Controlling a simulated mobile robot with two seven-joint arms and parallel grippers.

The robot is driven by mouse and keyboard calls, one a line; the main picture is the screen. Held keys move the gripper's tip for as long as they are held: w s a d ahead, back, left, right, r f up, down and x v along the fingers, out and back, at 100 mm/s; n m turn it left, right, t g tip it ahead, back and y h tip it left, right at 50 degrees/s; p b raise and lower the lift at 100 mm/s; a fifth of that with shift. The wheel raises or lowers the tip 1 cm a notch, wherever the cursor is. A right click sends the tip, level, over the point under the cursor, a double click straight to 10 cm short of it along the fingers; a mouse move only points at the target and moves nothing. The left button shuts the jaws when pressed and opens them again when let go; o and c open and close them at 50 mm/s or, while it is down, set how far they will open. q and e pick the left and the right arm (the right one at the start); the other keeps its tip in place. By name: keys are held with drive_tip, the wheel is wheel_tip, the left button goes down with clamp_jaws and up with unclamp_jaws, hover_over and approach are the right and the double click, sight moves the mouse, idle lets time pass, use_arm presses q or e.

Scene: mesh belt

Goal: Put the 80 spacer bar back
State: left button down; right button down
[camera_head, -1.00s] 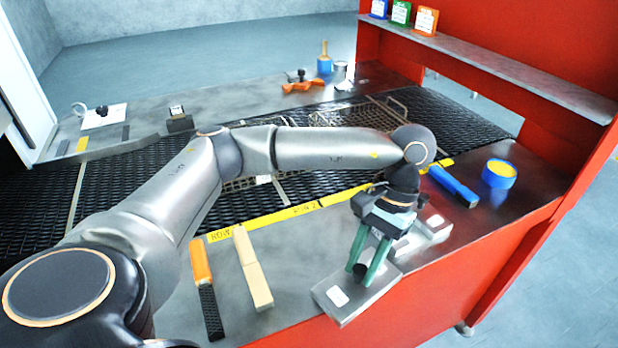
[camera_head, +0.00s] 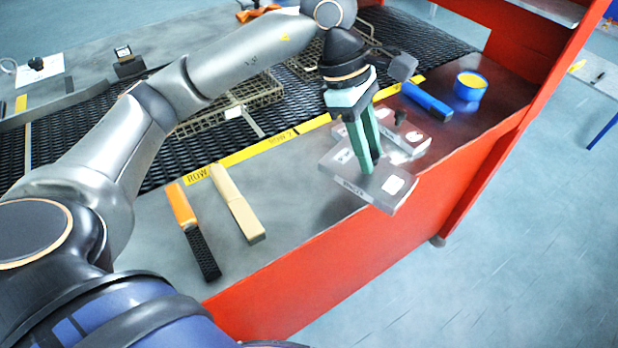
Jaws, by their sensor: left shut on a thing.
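My left gripper (camera_head: 367,160) hangs down at the bench's front edge, its green fingers shut on a flat grey spacer bar (camera_head: 378,193). The bar has a white label and dark lettering that looks like "SPACER"; I cannot read a number. It appears raised, with its near corner out over the red front. The fingers hide its grip point. Another grey bar (camera_head: 412,140) with pale labels and a dark knob lies just behind, partly hidden by the fingers and held bar. My right gripper is not in view.
An orange-handled brush (camera_head: 183,208) and a beige block tool (camera_head: 236,203) lie on the bench to the left. A blue tool (camera_head: 427,102) and a blue-and-yellow tub (camera_head: 470,86) are at the right. Behind the yellow row strip (camera_head: 265,145) runs the black mesh belt (camera_head: 165,165) with wire baskets.

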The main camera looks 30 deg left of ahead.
use_arm(q)
drive_tip(key=r+n+t, duration=0.1)
drive_tip(key=n, duration=0.2)
drive_tip(key=w+d+r+n+t+y, duration=0.1)
drive_tip(key=r+n, duration=0.1)
drive_tip(key=n, duration=0.2)
drive_tip(key=w+d+r+n+t+y+b, duration=0.1)
drive_tip(key=n, duration=0.2)
drive_tip(key=shift+d+r+n+t, duration=0.15)
drive_tip(key=shift+r+n+t, duration=0.15)
drive_tip(key=shift+n, duration=0.1)
drive_tip(key=r+n+y, duration=0.1)
drive_tip(key=r+n, duration=0.1)
drive_tip(key=n, duration=0.2)
hover_over(337, 154)
drive_tip(key=shift+y, duration=0.3)
wheel_tip(337, 154, down, 4)
drive_tip(key=shift+f, duration=0.1)
drive_tip(key=shift+s+a+f, duration=0.2)
drive_tip(key=shift+a+f, duration=0.7)
drive_tip(key=shift+f, duration=0.65)
drive_tip(key=shift+s+a+f, duration=0.25)
drive_tip(key=shift+a+f, duration=0.65)
drive_tip(key=shift+f, duration=0.6)
drive_tip(key=shift+s+a+f, duration=0.2)
drive_tip(key=shift+a+f, duration=0.7)
drive_tip(key=shift+f, duration=0.65)
